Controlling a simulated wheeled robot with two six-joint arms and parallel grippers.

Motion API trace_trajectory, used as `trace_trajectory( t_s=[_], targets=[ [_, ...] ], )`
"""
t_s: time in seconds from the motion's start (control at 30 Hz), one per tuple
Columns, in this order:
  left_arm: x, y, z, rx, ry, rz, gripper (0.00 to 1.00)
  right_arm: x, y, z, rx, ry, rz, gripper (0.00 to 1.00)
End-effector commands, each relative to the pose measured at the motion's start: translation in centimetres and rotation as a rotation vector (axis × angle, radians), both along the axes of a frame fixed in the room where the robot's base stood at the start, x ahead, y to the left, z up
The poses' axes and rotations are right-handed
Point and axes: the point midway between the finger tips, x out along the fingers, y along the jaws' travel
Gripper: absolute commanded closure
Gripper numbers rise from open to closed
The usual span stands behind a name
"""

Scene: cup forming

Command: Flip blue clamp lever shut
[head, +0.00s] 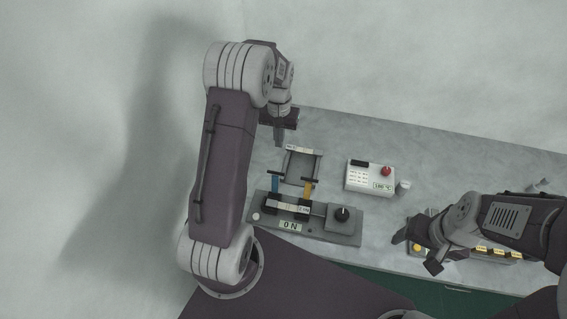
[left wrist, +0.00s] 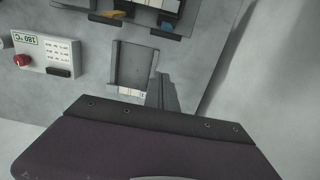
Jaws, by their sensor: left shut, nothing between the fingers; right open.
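The blue clamp lever (head: 275,186) sticks out from the far side of the clamp fixture (head: 330,233), at its left. It also shows at the top of the left wrist view (left wrist: 167,24). A yellow lever (head: 308,188) sticks out beside it on the right and shows in the left wrist view (left wrist: 115,14). My left gripper (head: 279,142) is shut and empty, beyond the blue lever and apart from it. Its dark fingers show in the left wrist view (left wrist: 161,93). My right gripper (head: 414,250) is open at the lower right, far from the levers.
A grey open frame (head: 302,153) lies just behind the levers. The fixture carries an ON label (head: 290,226) and a black knob (head: 342,213). A yellow-buttoned panel (head: 498,252) lies near my right arm.

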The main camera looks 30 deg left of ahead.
Motion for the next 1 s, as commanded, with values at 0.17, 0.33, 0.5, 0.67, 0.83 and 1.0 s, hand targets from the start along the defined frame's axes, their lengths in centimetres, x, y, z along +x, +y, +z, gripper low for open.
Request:
trace_trajectory(
  t_s=[0.17,0.33,0.5,0.67,0.83,1.0],
  targets=[
    [0.0,0.0,0.0,0.000,-0.001,-0.001,1.00,0.0,0.0,0.0,0.000,0.000,0.000,0.28],
    [0.0,-0.1,-0.8,0.000,0.000,-0.001,1.00,0.0,0.0,0.2,0.000,0.000,0.000,0.28],
    [-0.2,-0.1,-3.9,-0.001,0.004,-0.001,1.00,0.0,0.0,0.8,0.000,0.000,0.000,0.28],
    [-0.4,-0.2,-7.5,-0.001,0.005,-0.001,1.00,0.0,0.0,1.5,0.000,0.000,0.000,0.28],
    [-1.2,-0.4,-9.1,0.000,0.001,-0.001,1.00,0.0,0.0,2.8,0.000,0.000,0.000,0.28],
    [-3.3,-0.9,-8.5,0.000,-0.001,-0.001,1.00,0.0,0.0,3.8,0.000,0.000,0.000,0.28]
  ],
)
